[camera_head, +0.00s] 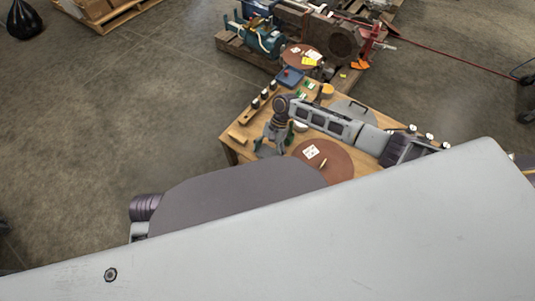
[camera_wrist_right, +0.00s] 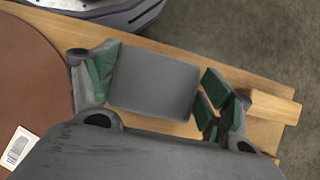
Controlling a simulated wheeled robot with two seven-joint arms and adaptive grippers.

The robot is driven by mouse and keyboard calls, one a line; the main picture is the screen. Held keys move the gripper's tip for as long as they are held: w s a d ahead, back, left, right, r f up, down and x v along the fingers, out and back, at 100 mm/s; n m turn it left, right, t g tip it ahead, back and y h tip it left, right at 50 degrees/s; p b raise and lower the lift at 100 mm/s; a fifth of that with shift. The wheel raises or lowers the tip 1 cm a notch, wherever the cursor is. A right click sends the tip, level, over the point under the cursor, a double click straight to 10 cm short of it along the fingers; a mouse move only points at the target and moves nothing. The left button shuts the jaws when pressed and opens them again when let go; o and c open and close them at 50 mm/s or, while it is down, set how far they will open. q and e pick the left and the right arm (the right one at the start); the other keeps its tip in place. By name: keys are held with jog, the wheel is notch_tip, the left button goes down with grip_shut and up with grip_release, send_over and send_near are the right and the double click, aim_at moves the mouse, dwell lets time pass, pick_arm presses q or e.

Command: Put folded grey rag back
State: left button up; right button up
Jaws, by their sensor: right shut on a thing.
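The folded grey rag (camera_wrist_right: 155,82) is a flat grey rectangle in the right wrist view. My right gripper (camera_wrist_right: 162,85) has its green-padded fingers against two opposite sides of it. In the head view my right gripper (camera_head: 271,146) points down over the near left part of the wooden table (camera_head: 232,152). The rag cannot be made out clearly there. I cannot tell whether it touches the tabletop. My left gripper is not in view.
A brown round disc (camera_head: 340,163) with a white label lies beside the gripper. A wooden block (camera_head: 238,134) is at the table's left edge, near several dark-topped pieces (camera_head: 264,94). A second disc (camera_head: 302,56) and machinery stand beyond.

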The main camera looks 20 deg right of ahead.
jog(key=shift+f, duration=0.3)
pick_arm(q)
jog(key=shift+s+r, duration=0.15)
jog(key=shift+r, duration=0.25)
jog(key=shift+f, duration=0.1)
pick_arm(e)
jog(key=o, duration=1)
jog(key=shift+f, duration=0.1)
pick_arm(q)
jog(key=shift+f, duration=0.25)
pick_arm(e)
jog(key=shift+o, duration=0.2)
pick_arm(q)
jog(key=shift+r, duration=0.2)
